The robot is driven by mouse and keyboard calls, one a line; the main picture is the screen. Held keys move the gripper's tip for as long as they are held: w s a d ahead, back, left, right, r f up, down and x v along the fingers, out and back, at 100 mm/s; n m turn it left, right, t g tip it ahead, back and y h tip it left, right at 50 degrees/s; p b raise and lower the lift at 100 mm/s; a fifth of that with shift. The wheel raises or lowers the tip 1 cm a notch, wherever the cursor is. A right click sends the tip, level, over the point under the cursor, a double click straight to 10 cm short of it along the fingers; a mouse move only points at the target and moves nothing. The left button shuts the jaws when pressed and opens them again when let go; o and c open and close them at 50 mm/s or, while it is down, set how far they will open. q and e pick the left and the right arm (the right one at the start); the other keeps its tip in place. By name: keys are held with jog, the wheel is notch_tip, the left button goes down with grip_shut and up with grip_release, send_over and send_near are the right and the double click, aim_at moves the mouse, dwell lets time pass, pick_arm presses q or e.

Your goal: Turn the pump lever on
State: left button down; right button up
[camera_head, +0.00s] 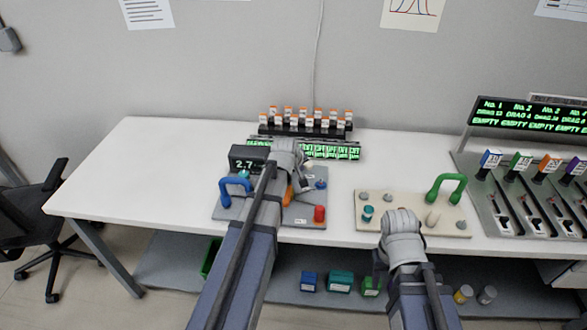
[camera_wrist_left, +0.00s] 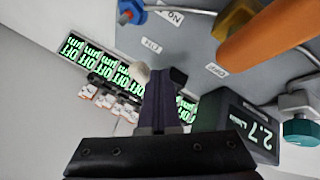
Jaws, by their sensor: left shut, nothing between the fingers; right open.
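The pump panel (camera_head: 228,212) is a grey board on the table with a display reading 2.7. An orange handle (camera_head: 289,196), likely the pump lever, is partly hidden by my left arm. It shows large at the upper right in the left wrist view (camera_wrist_left: 275,38), with small white labels on the board nearby. My left gripper (camera_wrist_left: 167,80) is shut and empty over the board, apart from the orange handle. A pale round knob (camera_wrist_left: 140,75) shows beside its fingertips. My right gripper (camera_head: 380,262) is open, low at the table's front edge, mostly hidden by its wrist.
The panel also has a blue handle (camera_head: 237,186) and a red knob (camera_head: 319,213). Behind it stand a vial rack (camera_head: 305,129) and a green-lit display strip. A beige board (camera_head: 393,203) with a green handle (camera_head: 446,188) lies to the right. The table's left side (camera_head: 140,170) is clear.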

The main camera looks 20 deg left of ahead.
aim_at(311, 164)
pick_arm(q)
jog(key=shift+w+d+n+y, duration=0.5)
jog(key=shift+w+d+n, duration=0.1)
jog(key=shift+n, duration=0.3)
jog(key=n, duration=0.1)
jog(key=w+n+y, duration=0.1)
jog(key=shift+w+d+n+g+y, duration=0.2)
jog(key=shift+d+n+g+y, duration=0.1)
jog(key=shift+d+g, duration=0.1)
jog(key=shift+w+d, duration=0.25)
jog(key=shift+w, duration=0.5)
jog(key=shift+w+d+r, duration=0.1)
jog(key=shift+w, duration=0.1)
pick_arm(e)
jog(key=shift+r, duration=0.1)
